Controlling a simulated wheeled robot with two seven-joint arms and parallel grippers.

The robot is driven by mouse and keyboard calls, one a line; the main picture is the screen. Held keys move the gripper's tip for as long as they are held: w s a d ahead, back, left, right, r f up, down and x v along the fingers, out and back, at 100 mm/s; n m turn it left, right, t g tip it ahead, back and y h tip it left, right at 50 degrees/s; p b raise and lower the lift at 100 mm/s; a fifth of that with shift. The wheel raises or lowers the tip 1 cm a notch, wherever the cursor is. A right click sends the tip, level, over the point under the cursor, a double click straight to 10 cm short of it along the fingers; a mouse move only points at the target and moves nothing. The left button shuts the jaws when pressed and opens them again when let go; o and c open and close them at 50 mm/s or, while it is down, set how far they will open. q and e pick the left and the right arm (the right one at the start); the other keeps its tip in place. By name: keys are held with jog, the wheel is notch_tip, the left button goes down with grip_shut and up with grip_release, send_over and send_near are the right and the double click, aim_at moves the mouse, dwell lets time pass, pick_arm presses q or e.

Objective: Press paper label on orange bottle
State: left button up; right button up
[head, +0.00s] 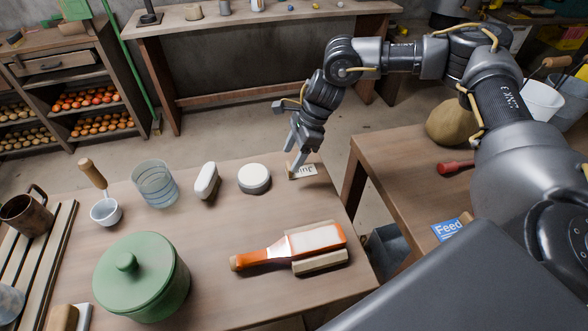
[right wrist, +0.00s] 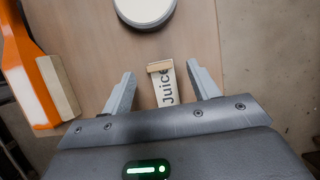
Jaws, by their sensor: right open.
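The orange bottle (head: 273,253) lies on its side on a wooden rest (head: 320,263), with a pale band around its body and its neck to the left. In the right wrist view the bottle (right wrist: 32,78) is at the left edge. The paper label (head: 306,170), white with the word "Juice", is by the table's far right edge, at a small wooden block (right wrist: 160,67). My right gripper (head: 297,154) is open just above the label. In the right wrist view the label (right wrist: 167,88) lies between its open fingers, apart from both. My left gripper is out of view.
A white round tub (head: 254,179), a white oval object (head: 206,181), a glass (head: 155,184) and a green lidded pot (head: 142,278) stand left of the label. A second table (head: 385,165) is to the right across a gap. Tabletop between label and bottle is clear.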

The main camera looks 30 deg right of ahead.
aim_at(289, 165)
jog(key=p+x, duration=0.1)
jog(key=x, duration=0.3)
jog(key=shift+s+f, duration=0.1)
jog(key=shift+f, duration=0.2)
jog(key=c, duration=1.2)
